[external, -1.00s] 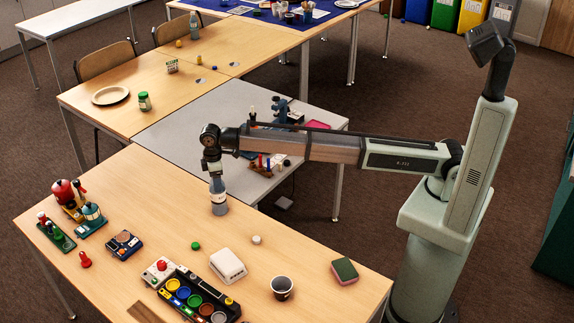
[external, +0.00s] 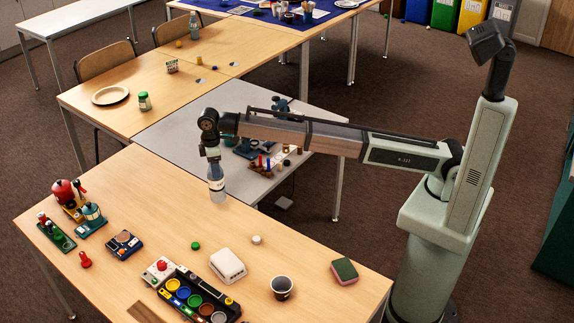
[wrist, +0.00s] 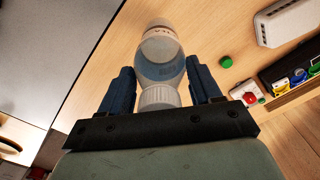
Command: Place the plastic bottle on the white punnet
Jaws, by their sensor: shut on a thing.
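The clear plastic bottle (external: 217,188) has a white cap and a pale label. My gripper (external: 214,163) is shut on its upper part from above and holds it upright over the far edge of the front wooden table. In the wrist view the bottle (wrist: 160,66) sits between the two dark fingers of my gripper (wrist: 160,77). A white, rounded, slotted box (external: 228,265) lies on the front table to the right of the bottle; I cannot tell whether it is the punnet. A small pale patterned basket (external: 172,66) stands on the far wooden table.
A green cap (external: 195,245) and a pale cap (external: 257,239) lie near the white box. The far table also holds a plate (external: 110,95) and a green-lidded jar (external: 144,101).

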